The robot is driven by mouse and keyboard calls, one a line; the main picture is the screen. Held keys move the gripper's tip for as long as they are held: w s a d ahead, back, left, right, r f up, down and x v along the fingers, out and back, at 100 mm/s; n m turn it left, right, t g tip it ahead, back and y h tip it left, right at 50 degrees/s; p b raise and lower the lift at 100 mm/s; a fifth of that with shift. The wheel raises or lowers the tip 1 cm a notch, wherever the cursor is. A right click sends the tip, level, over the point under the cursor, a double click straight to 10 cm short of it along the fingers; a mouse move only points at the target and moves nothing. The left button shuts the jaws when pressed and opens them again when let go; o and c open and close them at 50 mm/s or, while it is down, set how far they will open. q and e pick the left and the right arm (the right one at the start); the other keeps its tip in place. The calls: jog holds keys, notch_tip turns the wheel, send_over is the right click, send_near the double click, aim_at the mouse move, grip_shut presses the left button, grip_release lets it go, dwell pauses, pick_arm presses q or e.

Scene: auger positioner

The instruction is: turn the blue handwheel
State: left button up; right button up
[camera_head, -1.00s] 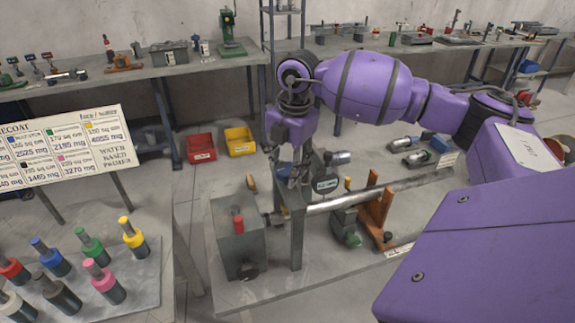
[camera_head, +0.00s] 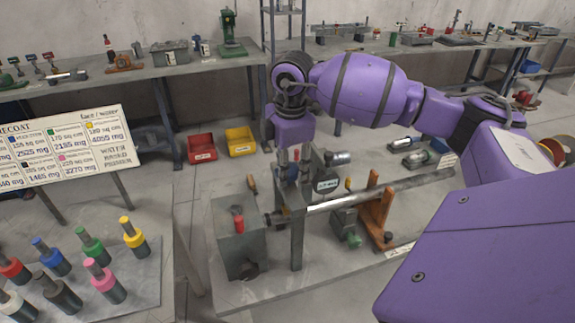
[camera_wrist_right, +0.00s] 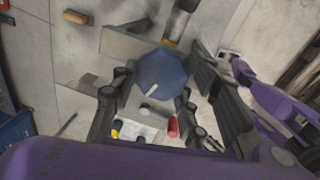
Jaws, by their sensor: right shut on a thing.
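The blue handwheel (camera_wrist_right: 162,75) shows as a dark blue, many-sided disc with a pale handle across its near edge in the right wrist view. In the head view it is mostly hidden by my gripper, and only a bit of blue (camera_head: 287,172) shows. My right gripper (camera_head: 292,163) points down over it at the top of the grey post. In the wrist view the gripper's two dark fingers (camera_wrist_right: 160,95) stand on either side of the wheel, shut on it. My left gripper is not in view.
A grey box with a red knob (camera_head: 239,224) stands left of the post. Red (camera_head: 201,147) and yellow (camera_head: 240,141) bins lie behind on the floor.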

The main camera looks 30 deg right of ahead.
jog(key=shift+a+f, duration=0.15)
jog(key=shift+f, duration=0.05)
jog(key=o, duration=1.1)
jog(key=shift+c, duration=0.2)
jog(key=shift+o, duration=0.3)
jog(key=shift+w+r, duration=0.1)
jog(key=shift+r, duration=0.1)
jog(key=shift+r, duration=0.3)
notch_tip(320, 180, up, 11)
jog(key=s, duration=0.1)
jog(key=shift+s, duration=0.15)
